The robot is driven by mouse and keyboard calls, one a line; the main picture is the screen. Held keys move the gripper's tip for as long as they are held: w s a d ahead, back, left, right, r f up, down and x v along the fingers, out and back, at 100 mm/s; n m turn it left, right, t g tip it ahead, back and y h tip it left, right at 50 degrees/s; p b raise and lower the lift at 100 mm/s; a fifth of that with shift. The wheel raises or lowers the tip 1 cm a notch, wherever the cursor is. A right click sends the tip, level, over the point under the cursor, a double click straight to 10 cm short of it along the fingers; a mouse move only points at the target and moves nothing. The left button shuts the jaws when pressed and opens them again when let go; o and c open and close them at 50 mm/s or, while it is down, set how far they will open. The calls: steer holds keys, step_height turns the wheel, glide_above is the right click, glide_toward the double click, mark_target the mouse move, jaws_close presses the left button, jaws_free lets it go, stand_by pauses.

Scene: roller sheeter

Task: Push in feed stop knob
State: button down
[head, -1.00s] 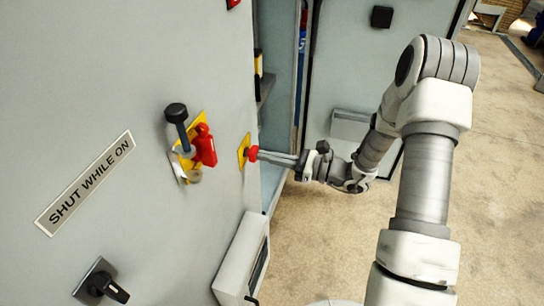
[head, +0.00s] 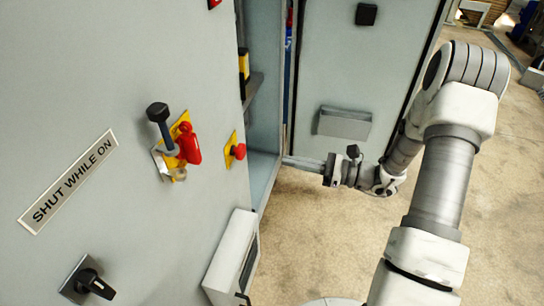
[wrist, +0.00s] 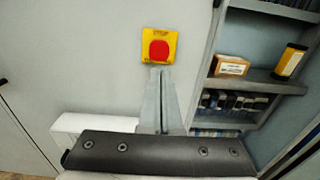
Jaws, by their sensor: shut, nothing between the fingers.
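The feed stop knob is a red mushroom knob (head: 239,151) on a yellow plate (head: 232,150), on the grey cabinet face near its right edge. In the wrist view the red knob (wrist: 159,50) shows in the upper middle, just beyond the fingertips. My gripper (head: 286,160) is shut and empty. In the head view it is to the right of the knob, with a clear gap between them. In the wrist view its two fingers (wrist: 158,72) lie together and point at the knob, with their tips just below it in the picture.
A black rotary switch (head: 95,284) is lower left. A white box (head: 232,257) juts out below. The open cabinet has shelves (wrist: 262,82) with boxes.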

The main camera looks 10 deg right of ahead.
steer(key=v, duration=0.3)
steer(key=shift+s+d, duration=0.15)
steer(key=shift+d, duration=0.15)
steer(key=s+a+r+n+g+h+p, duration=0.2)
steer(key=s+a+r+n+g+h, duration=0.15)
steer(key=s+r+n, duration=0.25)
steer(key=s+a+r+n+g+h+p, duration=0.1)
steer(key=s+a+r+n+g+h, duration=0.2)
steer(key=s+r+n+g+h, duration=0.25)
steer(key=s+d+r+n+t+h+p, duration=0.1)
steer(key=s+d+r+n+t+h, duration=0.2)
steer(key=s+r+n+t, duration=0.1)
steer(key=s+d+r+n+t+h+p, duration=0.2)
steer(key=s+d+r+n+t+h, duration=0.1)
steer(key=r+n, duration=0.4)
steer(key=shift+s+r+t+h, duration=0.4)
steer(key=shift+s+r+h, duration=0.4)
steer(key=shift+r, duration=0.2)
